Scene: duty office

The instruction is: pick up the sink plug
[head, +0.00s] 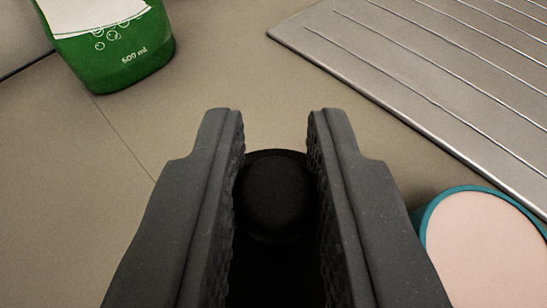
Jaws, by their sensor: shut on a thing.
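The sink plug (277,195), a round black piece, sits between the two dark fingers of my gripper (276,140) in the head view. My gripper is shut on it, with the fingers against its left and right sides. The fingertips reach a little beyond the plug. The plug's lower part is lost in dark shadow between the fingers, so I cannot tell whether it touches the surface below.
A green bottle (125,62) marked 600 ml stands at the upper left. A ribbed metal draining board (440,65) fills the upper right. A round pink thing with a teal rim (490,250) is close to the right finger. The beige surface (230,60) ahead is clear.

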